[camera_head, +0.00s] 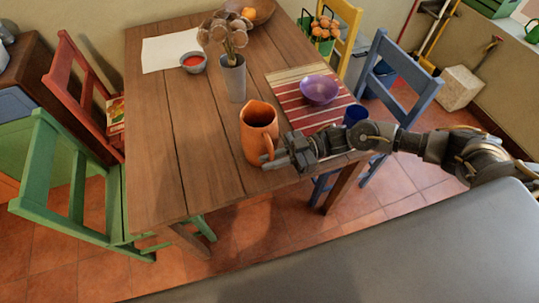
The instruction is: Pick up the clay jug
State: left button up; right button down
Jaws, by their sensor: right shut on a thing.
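The orange-brown clay jug (257,130) stands upright near the front edge of the wooden table, its handle toward the lower right. My right gripper (275,162) reaches in from the right and is shut on the jug at its handle side. The fingertips are small in the picture and partly merge with the handle. I cannot tell whether the jug's base touches the table. My left gripper is not in view.
Behind the jug is a grey vase of dried flowers (233,80).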

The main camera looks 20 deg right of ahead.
jog(key=shift+r, duration=0.25)
jog(key=shift+r+b, duration=0.3)
jog(key=shift+r, duration=0.75)
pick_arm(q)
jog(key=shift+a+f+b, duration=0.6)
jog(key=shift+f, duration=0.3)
pick_arm(e)
jog(key=s+d+r, duration=0.2)
jog(key=s+r, duration=0.8)
jog(key=s, duration=0.3)
jog(key=shift+s+d+r, duration=0.2)
jog(key=shift+s+d, duration=0.05)
jog(key=shift+s, duration=0.05)
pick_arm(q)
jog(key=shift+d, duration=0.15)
pick_arm(e)
jog(key=shift+s, duration=0.1)
